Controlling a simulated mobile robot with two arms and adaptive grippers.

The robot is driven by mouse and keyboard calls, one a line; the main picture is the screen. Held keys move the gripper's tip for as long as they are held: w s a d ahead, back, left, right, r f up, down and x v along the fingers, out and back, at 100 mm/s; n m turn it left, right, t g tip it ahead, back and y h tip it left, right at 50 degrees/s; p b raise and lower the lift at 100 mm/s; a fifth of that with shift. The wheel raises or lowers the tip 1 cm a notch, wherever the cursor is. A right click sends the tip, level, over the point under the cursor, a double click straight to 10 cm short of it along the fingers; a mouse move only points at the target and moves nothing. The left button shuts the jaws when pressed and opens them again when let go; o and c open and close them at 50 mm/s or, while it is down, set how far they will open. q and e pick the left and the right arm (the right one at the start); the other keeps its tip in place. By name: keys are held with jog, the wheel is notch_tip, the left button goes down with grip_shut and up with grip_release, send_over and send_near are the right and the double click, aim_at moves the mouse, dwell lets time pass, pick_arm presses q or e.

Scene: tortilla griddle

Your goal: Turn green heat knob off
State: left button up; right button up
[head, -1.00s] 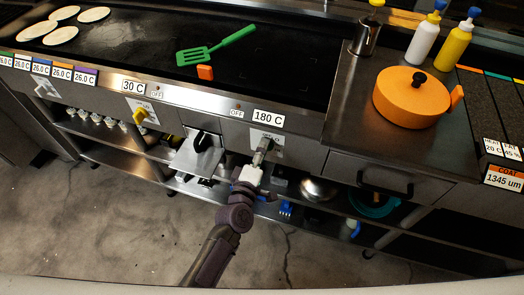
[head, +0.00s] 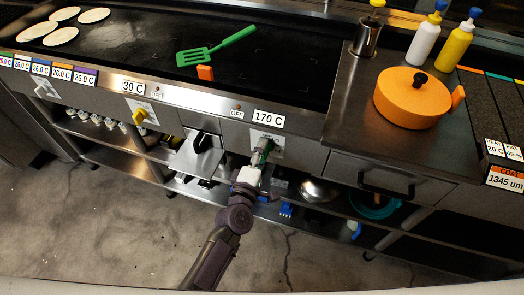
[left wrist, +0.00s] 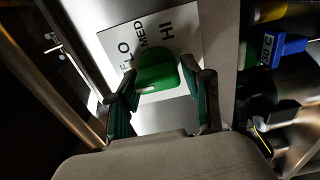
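The green heat knob (left wrist: 155,72) sits on a white dial plate (left wrist: 178,38) marked LO, MED and HI, seen in the left wrist view. A small white mark shows on the knob's lower edge. My left gripper (left wrist: 158,80) is open, its green-lined fingers on either side of the knob, with gaps showing. In the head view, my left gripper (head: 263,150) is at the dial plate below the display reading 170 C (head: 269,119). An OFF sign (head: 237,114) is left of that display. My right gripper is not in view.
A yellow knob (head: 139,116) is farther left on the front panel, below a 30 C display (head: 133,89). A green spatula (head: 215,47) lies on the griddle. An orange lidded pot (head: 408,100) stands on the right counter. Open shelves are below.

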pick_arm(q)
jog(key=shift+o, duration=0.8)
jog(key=v, duration=1.2)
jog(key=s+a+f+m+g+y+p, duration=0.1)
jog(key=s+a+f+m+g, duration=0.25)
jog(key=f, duration=0.65)
jog(key=s+a+f+m+g+y, duration=0.1)
jog(key=s+a+f+m+g, duration=0.2)
jog(key=f, duration=0.7)
jog(key=s+a+f+m+g+p, duration=0.15)
jog(key=s+f+m, duration=0.3)
jog(key=f, duration=0.55)
jog(key=s+a+f+m+g+y, duration=0.1)
jog(key=s+a+f+m+g, duration=0.2)
jog(key=s, duration=0.8)
jog(key=s+a+f+m+g+y, duration=0.2)
jog(key=s+a+f+g, duration=0.3)
jog(key=s+a+f, duration=0.3)
jog(key=s+f+m, duration=0.1)
jog(key=s, duration=0.3)
jog(key=shift+s+a+y+p, duration=0.25)
jog(key=shift+s+y+p, duration=0.05)
